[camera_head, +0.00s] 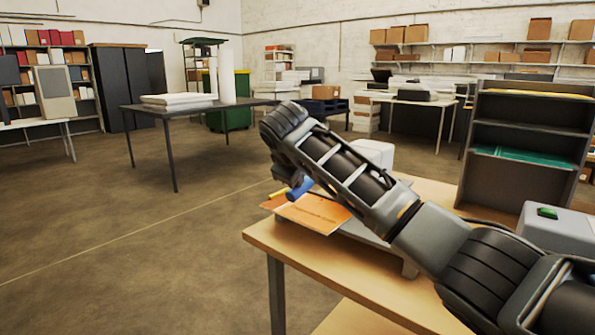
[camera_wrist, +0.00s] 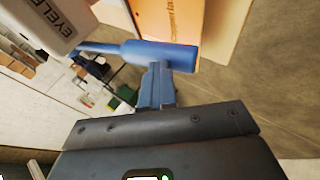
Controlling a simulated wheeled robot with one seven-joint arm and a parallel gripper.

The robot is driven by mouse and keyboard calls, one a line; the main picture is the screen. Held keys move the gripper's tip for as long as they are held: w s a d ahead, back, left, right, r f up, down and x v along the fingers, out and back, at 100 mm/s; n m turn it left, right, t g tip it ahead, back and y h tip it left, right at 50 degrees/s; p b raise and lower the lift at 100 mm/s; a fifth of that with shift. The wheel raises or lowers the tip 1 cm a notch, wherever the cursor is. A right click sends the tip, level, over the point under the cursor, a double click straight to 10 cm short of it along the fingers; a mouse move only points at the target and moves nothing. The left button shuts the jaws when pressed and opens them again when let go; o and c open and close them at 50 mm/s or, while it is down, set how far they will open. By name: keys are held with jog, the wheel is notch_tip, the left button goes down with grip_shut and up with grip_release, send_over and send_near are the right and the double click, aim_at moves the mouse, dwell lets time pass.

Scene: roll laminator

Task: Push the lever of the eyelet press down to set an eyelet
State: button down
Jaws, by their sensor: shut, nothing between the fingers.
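The eyelet press shows in the wrist view as a pale body (camera_wrist: 38,22) with "EYELET" lettering, at the upper left. Its blue lever handle (camera_wrist: 170,53) extends sideways from it. My gripper (camera_wrist: 157,70) is shut and empty, with its fingertips at the handle. They overlap it in the picture; whether they touch is hard to tell. In the head view the blue handle (camera_head: 299,188) peeks out below my forearm. A white housing (camera_head: 376,152) behind the arm seems to be the press body. My arm hides most of the press and the fingertips.
The wooden worktable (camera_head: 330,268) carries a grey-white machine (camera_head: 555,230) at right. A dark shelf unit (camera_head: 525,140) stands behind. The floor to the left is open.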

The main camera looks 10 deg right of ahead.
jog(key=shift+s+a+f, duration=0.15)
jog(key=shift+a+f, duration=0.05)
jog(key=shift+f, duration=0.5)
jog(key=r+p, duration=0.2)
jog(key=r, duration=0.1)
jog(key=r+p, duration=0.1)
jog(key=shift+s+a+r+p, duration=0.2)
jog(key=shift+s+p, duration=0.1)
jog(key=b+v, duration=0.1)
jog(key=v, duration=0.9)
jog(key=shift+s+b, duration=0.3)
jog(key=shift+b, duration=0.1)
jog(key=shift+a, duration=0.1)
